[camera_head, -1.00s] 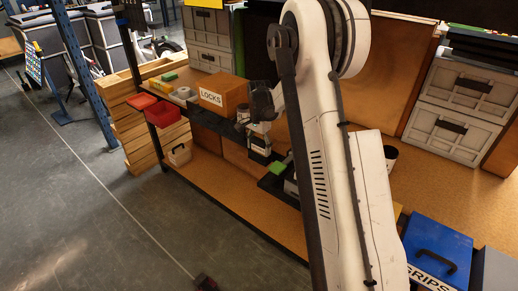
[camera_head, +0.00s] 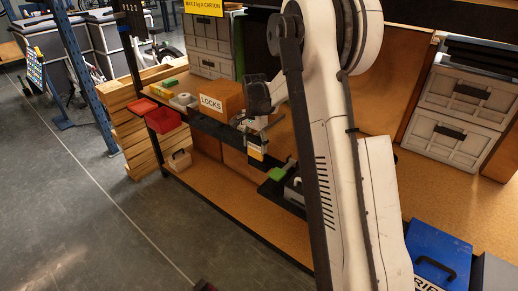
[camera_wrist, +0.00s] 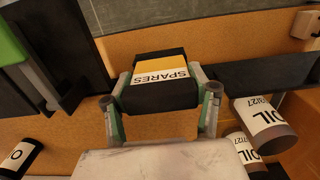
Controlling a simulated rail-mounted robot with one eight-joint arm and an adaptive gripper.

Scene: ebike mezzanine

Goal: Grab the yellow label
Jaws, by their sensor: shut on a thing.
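The yellow label (camera_wrist: 160,66) has a yellow band and a white part that reads SPARES, upside down in the wrist view. It lies across a dark piece (camera_wrist: 160,98) between the fingers of my gripper (camera_wrist: 161,86), which is shut on it. In the head view the yellow and white label (camera_head: 257,149) shows small, just below my gripper (camera_head: 257,128), at the bench's front edge right of the LOCKS box. The fingertip contact is too small to make out there.
The brown LOCKS box (camera_head: 221,100) stands close left of my gripper. Oil cans (camera_wrist: 264,127) lie near on the right in the wrist view. A red bin (camera_head: 162,120) hangs at the bench's left end. A blue GRIPS case (camera_head: 436,252) is at front right.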

